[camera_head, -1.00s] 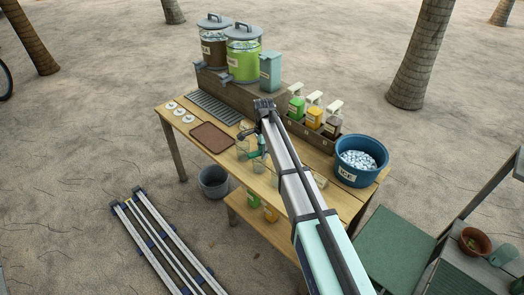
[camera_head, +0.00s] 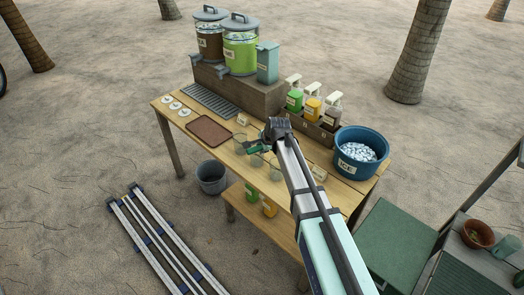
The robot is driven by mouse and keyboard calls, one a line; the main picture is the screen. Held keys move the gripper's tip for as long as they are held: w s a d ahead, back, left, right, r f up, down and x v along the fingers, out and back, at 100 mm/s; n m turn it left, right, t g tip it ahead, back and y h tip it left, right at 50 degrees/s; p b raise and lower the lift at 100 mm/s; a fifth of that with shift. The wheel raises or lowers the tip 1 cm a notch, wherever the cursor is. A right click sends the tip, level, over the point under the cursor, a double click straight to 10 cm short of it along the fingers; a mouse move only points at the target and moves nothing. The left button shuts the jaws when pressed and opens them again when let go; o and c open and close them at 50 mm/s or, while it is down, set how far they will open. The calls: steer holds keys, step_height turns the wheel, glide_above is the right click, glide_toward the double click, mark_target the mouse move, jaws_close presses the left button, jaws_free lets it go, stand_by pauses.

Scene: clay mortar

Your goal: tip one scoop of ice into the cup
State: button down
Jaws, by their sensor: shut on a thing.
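The blue ice tub (camera_head: 353,170), labelled ICE and full of pale ice, stands at the right end of the wooden table. Several clear cups stand near the table's front edge; one glass cup (camera_head: 240,143) shows left of my gripper. My gripper (camera_head: 268,144) is over the middle of the table, left of the tub, above or beside the cups. It is shut on a small dark-green thing (camera_head: 256,149), which looks like the scoop. The scoop's bowl and any ice in it are too small to tell. My arm hides part of the cups and table.
Behind stand two lidded drink dispensers (camera_head: 240,50), a teal box (camera_head: 268,62) and a rack of pump bottles (camera_head: 313,108). A brown tray (camera_head: 209,131), a metal grille (camera_head: 210,101) and white discs lie at left. A grey bucket (camera_head: 212,178) stands on the sand.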

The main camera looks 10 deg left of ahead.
steer(key=shift+s+d+f+t+y+b, duration=0.1)
steer(key=shift+t+y+b, duration=0.35)
steer(key=shift+b, duration=0.9)
steer(key=shift+s+d+f+t+y+b, duration=0.1)
steer(key=shift+t+y+b, duration=0.3)
steer(key=shift+b, duration=0.9)
steer(key=t+y+b, duration=0.1)
steer(key=b, duration=0.3)
steer(key=t+b, duration=0.2)
steer(key=b, duration=0.3)
steer(key=shift+s+d+y, duration=0.15)
steer(key=shift+s+y, duration=0.15)
steer(key=shift+y, duration=0.05)
steer(key=t+y+b, duration=0.1)
steer(key=b, duration=0.4)
steer(key=t+b, duration=0.1)
steer(key=b, duration=0.5)
steer(key=t+y+b, duration=0.1)
steer(key=b, duration=0.5)
steer(key=shift+s+d+t+y, duration=0.25)
steer(key=shift+s+d+y, duration=0.05)
steer(key=shift+s, duration=0.1)
steer(key=shift+r+b, duration=0.15)
steer(key=shift+b, duration=0.75)
steer(key=shift+r, duration=0.1)
